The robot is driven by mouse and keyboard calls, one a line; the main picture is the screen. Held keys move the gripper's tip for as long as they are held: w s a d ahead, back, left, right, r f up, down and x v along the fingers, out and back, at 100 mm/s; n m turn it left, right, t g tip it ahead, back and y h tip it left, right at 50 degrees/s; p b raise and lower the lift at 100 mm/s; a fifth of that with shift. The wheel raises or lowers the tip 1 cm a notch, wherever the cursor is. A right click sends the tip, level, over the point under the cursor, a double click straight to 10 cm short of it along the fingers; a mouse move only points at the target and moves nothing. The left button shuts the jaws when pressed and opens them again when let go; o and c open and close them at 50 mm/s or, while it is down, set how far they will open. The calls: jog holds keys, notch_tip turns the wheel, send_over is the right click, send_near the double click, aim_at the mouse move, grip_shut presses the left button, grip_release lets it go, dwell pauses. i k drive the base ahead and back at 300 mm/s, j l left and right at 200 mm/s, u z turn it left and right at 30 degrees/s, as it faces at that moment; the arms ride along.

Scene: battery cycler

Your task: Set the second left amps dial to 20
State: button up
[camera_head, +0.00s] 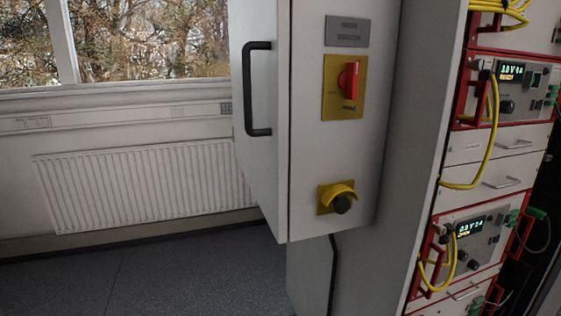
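Two rack units with lit displays show at the right of the head view. The upper unit (527,83) has a display (510,72) and a round black dial (507,106) below it. I cannot tell which dial is the second left amps dial, and the dial settings are too small to read. My gripper is not in view.
A grey cabinet (305,150) with a black handle (257,88), a red rotary switch (348,80) and a yellow-shrouded black knob (341,203) stands in the middle. Yellow cables (492,130) loop before the rack. Open floor (150,275) lies left, below a radiator (145,185).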

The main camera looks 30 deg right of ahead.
aim_at(506, 107)
jog(key=l+z, duration=0.1)
jog(key=z, duration=1.35)
